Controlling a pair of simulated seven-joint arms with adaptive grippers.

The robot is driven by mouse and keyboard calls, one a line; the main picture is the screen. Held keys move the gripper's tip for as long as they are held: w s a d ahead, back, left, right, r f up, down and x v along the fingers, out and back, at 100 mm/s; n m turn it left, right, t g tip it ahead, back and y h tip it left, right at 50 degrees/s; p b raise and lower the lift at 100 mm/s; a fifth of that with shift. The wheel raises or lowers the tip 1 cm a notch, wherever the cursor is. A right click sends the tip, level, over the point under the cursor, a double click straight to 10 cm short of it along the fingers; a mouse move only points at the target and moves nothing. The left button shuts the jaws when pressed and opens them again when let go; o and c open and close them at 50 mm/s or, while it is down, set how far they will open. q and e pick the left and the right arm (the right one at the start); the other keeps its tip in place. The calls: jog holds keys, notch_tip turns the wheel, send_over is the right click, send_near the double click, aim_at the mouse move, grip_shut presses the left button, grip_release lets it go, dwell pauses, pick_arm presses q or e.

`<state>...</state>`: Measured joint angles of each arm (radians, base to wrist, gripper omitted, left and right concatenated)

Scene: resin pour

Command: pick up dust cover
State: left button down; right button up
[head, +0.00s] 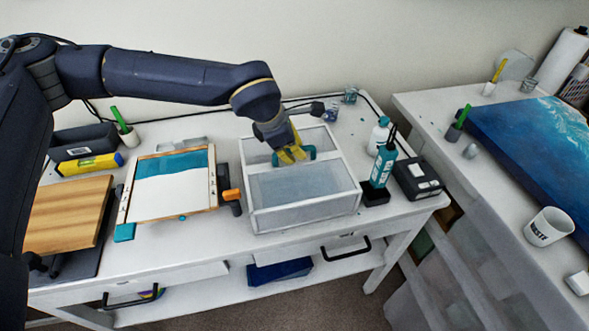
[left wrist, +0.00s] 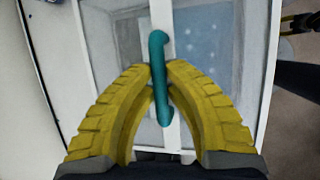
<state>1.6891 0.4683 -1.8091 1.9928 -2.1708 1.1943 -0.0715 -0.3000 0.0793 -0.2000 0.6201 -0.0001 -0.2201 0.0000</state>
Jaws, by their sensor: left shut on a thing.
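The dust cover (head: 300,187) is a clear box with a white frame and a teal handle (left wrist: 158,50) on its top bar. It stands on the white table in the head view. My left gripper (head: 291,156), with yellow fingers, is above the cover and shut on the teal handle. In the left wrist view both yellow fingertips (left wrist: 160,78) close on the handle from either side. I cannot tell whether the cover's lower edge is off the table. My right gripper is in neither view.
A framed panel with a teal band (head: 170,195) lies left of the cover, with an orange-handled tool (head: 231,195) between. A teal bottle (head: 383,165) and a black box (head: 417,178) stand close on the right. A second table holds a blue panel (head: 530,140) and a mug (head: 549,227).

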pick_arm(q)
jog(key=shift+r, duration=0.1)
dwell(0.6)
notch_tip(320, 180, up, 20)
dwell(0.6)
